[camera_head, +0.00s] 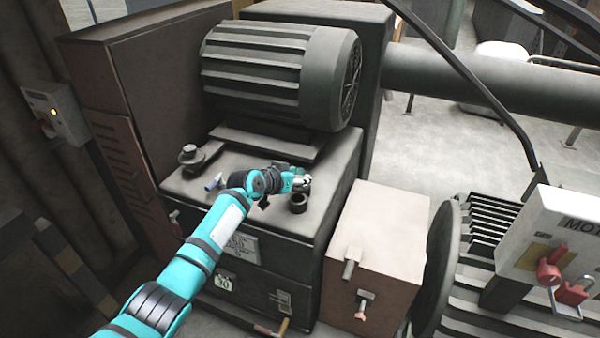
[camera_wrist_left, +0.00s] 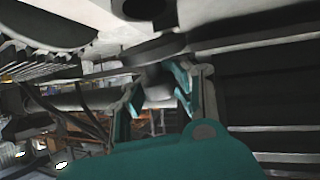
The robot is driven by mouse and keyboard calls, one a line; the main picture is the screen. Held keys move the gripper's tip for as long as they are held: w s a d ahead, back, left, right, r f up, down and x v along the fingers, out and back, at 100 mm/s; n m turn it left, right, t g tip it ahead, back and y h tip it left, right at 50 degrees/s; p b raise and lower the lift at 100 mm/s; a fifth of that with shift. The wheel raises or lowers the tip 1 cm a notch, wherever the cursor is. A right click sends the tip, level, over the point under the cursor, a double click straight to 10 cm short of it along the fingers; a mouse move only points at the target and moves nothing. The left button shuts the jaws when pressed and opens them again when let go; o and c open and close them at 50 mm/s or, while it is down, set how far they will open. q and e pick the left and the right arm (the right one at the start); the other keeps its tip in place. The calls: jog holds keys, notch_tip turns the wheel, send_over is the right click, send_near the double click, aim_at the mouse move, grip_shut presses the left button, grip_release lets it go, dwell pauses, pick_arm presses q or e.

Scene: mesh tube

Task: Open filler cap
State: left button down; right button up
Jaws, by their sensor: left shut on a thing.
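My left gripper (camera_head: 302,183) is over the front right part of the grey machine housing. In the left wrist view its two teal fingers (camera_wrist_left: 160,92) are closed on the dark stem of what looks like the filler cap (camera_wrist_left: 157,76), which has a flat disc on it. In the head view the cap is mostly hidden by the gripper. A short dark round neck (camera_head: 298,203) stands on the housing just below the fingers, with a dark centre. I cannot tell whether the cap touches it. My right gripper is not in view.
A ribbed motor (camera_head: 275,75) sits behind the arm on the housing (camera_head: 255,205). A small round fitting (camera_head: 190,153) stands to the left. A brown box (camera_head: 378,235) with taps is at the right, beside a white panel with red handles (camera_head: 550,240).

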pick_arm(q)
jog(key=shift+w+r+g, duration=0.45)
jog(key=shift+r+g, duration=0.05)
jog(key=shift+w+r, duration=0.1)
jog(key=shift+r, duration=0.1)
jog(key=c, duration=1.6)
grip_release()
jog(key=o, duration=0.6)
jog(key=shift+s+a, duration=0.25)
jog(key=shift+s, duration=0.1)
jog(key=shift+w+d+f, duration=0.1)
jog(key=shift+d+f, duration=0.05)
jog(key=shift+d, duration=0.05)
jog(key=v, duration=1.2)
jog(key=shift+d, duration=0.1)
